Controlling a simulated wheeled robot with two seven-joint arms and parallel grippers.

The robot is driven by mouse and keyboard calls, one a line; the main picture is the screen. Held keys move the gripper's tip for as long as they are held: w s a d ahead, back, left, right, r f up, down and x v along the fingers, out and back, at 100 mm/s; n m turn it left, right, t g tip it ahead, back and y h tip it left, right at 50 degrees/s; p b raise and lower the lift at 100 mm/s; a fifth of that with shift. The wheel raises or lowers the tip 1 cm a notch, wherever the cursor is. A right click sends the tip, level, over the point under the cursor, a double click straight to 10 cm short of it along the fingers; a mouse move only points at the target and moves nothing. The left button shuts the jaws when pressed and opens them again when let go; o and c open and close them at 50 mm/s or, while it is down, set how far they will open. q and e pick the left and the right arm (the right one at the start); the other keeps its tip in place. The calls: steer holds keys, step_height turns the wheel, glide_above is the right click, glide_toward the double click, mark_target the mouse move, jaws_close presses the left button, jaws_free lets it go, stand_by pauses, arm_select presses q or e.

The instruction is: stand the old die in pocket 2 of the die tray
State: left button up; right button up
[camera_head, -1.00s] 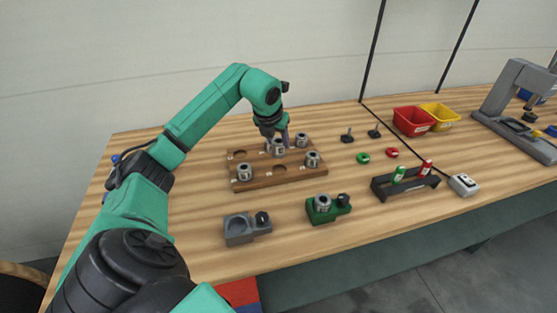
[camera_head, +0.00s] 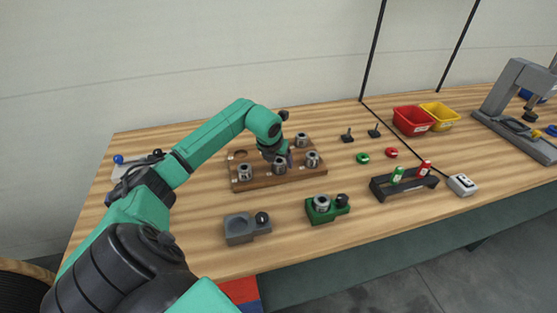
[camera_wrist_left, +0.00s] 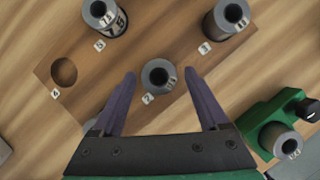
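The die tray (camera_head: 262,182) is a brown wooden block with numbered pockets. The old die, a grey metal ring-topped cylinder (camera_head: 280,165), stands upright in the tray's front middle pocket. In the left wrist view this die (camera_wrist_left: 159,76) is beside the label 2 (camera_wrist_left: 148,99). My left gripper (camera_head: 287,160) is just above and behind it. In the left wrist view my left gripper (camera_wrist_left: 160,75) has its purple fingers spread, one each side of the die, with visible gaps. The die's lower part is hidden. My right gripper is not in view.
Other dies (camera_head: 245,172) (camera_head: 312,158) (camera_head: 302,140) stand in the tray; a back-left pocket (camera_head: 239,155) is empty. A grey holder (camera_head: 240,228) and a green holder (camera_head: 320,213) with a die are in front. A marker rack (camera_head: 405,185) and bins (camera_head: 412,120) are right.

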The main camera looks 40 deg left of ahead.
arm_select(q)
steer(key=shift+r, duration=0.35)
steer(key=b+v, duration=0.2)
steer(key=v, duration=0.9)
steer(key=shift+s, duration=0.15)
steer(key=shift+d+r, duration=0.1)
steer(key=shift+r, duration=0.15)
